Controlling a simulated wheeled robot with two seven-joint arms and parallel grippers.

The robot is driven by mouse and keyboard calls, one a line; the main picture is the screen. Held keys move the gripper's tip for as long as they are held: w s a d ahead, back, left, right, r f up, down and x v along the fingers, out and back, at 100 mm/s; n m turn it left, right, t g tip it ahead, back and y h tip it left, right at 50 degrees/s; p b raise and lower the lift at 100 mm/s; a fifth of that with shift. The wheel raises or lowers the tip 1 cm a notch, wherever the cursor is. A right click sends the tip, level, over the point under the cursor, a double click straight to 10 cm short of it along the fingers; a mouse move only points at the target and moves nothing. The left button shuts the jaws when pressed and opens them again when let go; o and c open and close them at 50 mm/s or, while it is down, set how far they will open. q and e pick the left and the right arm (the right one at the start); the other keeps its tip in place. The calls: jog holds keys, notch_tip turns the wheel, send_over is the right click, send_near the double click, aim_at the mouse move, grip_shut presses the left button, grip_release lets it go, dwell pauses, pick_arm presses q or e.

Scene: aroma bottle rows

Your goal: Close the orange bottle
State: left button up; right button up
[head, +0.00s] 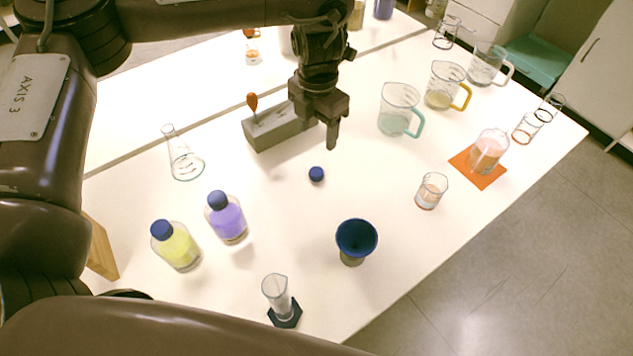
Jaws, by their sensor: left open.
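My left gripper (331,138) reaches in from the top, pointing down over the middle of the table, and holds nothing that I can see. A loose dark blue cap (316,174) lies on the white table just below and left of its fingertips, apart from them. A glass vessel with peach-orange liquid (487,153) stands on an orange mat (478,176) at the right; I cannot tell if it is the orange bottle. A yellow bottle (177,248) and a purple bottle (228,219) stand at the left, both with blue caps on. My right gripper is not in view.
A blue funnel-like cup (356,238) and a measuring cylinder (277,294) stand near the front. A grey block (272,129) lies behind the cap. A flask (184,160), a small beaker (431,191) and several jugs surround the clear middle of the table.

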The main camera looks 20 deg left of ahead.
pick_arm(q)
jog(key=b, duration=0.2)
send_near(316, 172)
jog(key=shift+w+f, duration=0.45)
jog(key=shift+r, duration=0.1)
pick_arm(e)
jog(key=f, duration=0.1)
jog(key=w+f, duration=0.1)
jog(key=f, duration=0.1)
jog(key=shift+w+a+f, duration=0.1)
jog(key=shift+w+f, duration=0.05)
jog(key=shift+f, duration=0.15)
pick_arm(q)
jog(key=shift+f, duration=1.3)
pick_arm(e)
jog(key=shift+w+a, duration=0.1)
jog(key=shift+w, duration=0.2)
pick_arm(q)
jog(key=shift+s, duration=0.1)
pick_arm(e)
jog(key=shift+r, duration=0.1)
pick_arm(q)
jog(key=shift+s+f, duration=0.1)
jog(key=shift+f, duration=0.25)
jog(key=f, duration=0.4)
jog(key=shift+s+f, duration=0.25)
jog(key=shift+s, duration=0.05)
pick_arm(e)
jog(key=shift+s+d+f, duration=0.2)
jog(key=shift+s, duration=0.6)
